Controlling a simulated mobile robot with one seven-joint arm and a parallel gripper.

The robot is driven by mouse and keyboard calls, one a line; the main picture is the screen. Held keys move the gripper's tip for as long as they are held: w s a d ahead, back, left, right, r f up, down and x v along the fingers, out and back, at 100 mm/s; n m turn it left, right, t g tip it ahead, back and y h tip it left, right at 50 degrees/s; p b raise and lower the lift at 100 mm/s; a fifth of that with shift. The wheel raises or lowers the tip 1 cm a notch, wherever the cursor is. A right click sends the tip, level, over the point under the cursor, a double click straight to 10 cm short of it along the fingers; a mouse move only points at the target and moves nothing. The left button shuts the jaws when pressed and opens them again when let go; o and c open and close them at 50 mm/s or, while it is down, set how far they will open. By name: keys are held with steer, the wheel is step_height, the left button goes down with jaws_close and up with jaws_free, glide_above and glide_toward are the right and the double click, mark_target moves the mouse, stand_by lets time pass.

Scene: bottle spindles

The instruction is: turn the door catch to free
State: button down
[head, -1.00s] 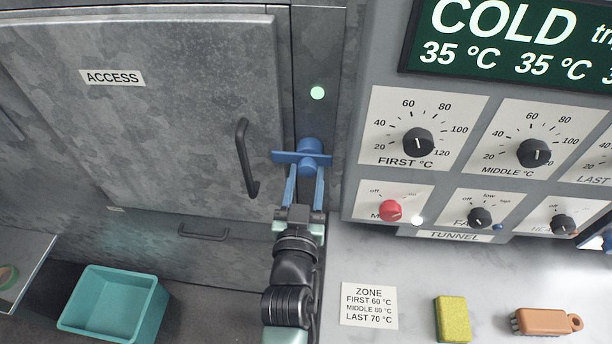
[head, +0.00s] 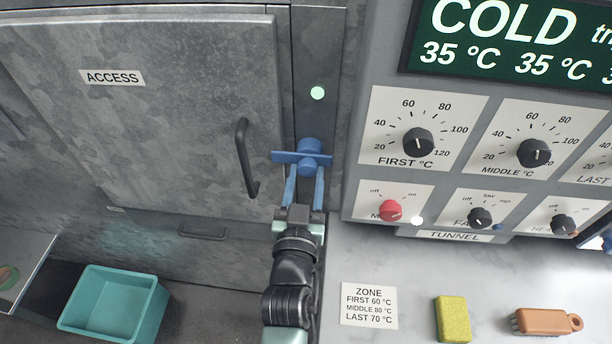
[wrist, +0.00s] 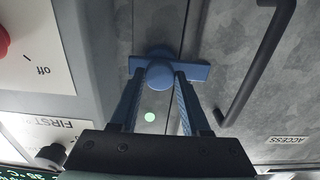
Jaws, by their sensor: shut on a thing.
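The blue door catch (head: 310,146) sits on the frame strip just right of the grey ACCESS door (head: 190,110). It has a round hub and a flat bar that lies about level, its left end reaching over the door's edge. My gripper (head: 305,174) comes from below, its two blue fingers at the catch. In the wrist view the fingers flank the round hub of the catch (wrist: 160,75), one on each side, and my gripper (wrist: 158,82) is shut on it. The exact contact at the fingertips is partly hidden. The door looks closed.
A dark door handle (head: 245,160) stands out close left of my gripper. A green light (head: 317,93) shows above the catch. The control panel with knobs (head: 418,142) is close on the right. A teal bin (head: 112,300), yellow sponge (head: 452,318) and brush (head: 545,321) lie below.

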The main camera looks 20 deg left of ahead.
stand_by(0.4)
steer(key=m+b, duration=0.2)
steer(key=m, duration=0.1)
steer(key=shift+f, duration=0.15)
steer(key=m+b, duration=0.2)
steer(key=m, duration=0.7)
steer(key=shift+r+m+p, duration=0.25)
steer(key=shift+m+p, duration=0.1)
steer(key=shift+m, duration=0.05)
steer(key=shift+m+p, duration=1.4)
steer(key=shift+m, duration=1.2)
steer(key=shift+c, duration=1.8)
jaws_free()
steer(key=shift+f, duration=0.1)
